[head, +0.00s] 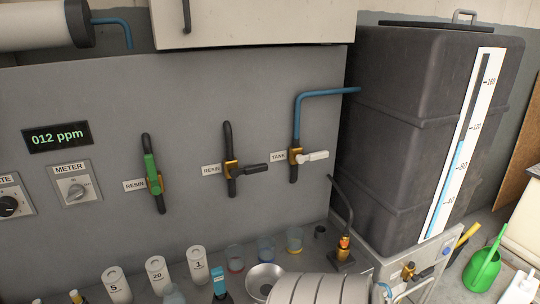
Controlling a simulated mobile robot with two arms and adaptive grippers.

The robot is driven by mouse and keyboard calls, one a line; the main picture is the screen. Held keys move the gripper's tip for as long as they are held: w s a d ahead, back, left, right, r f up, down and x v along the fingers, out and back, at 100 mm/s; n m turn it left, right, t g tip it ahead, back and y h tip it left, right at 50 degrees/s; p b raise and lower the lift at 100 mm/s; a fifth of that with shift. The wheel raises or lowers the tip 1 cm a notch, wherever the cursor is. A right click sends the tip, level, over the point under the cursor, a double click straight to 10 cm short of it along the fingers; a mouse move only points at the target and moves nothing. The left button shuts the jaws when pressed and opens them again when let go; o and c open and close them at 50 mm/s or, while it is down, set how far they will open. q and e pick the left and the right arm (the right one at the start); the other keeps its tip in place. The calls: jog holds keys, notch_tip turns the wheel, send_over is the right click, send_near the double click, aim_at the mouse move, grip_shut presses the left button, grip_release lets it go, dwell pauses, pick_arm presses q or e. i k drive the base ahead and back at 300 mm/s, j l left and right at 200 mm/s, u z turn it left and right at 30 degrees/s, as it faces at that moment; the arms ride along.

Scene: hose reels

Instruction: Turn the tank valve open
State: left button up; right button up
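The tank valve (295,156) is a brass body on a vertical pipe on the grey wall panel, right of a "TANK" label (278,157). Its white lever (317,156) points right, roughly level, across the pipe. A blue pipe (325,93) rises from the valve and bends right to the dark tank (410,120). The tank's white level gauge (463,150) shows a blue column to about the middle. Neither of my grippers shows in the head view.
A valve with an upright green lever (151,168) and one with a level black lever (257,169) are further left. A display (57,137) reads "012 ppm". Numbered white bottles (157,275), cups and a silver ribbed cylinder (320,289) stand below. The panel around the tank valve is clear.

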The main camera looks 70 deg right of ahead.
aim_at(300, 159)
jog(key=z, duration=2.6)
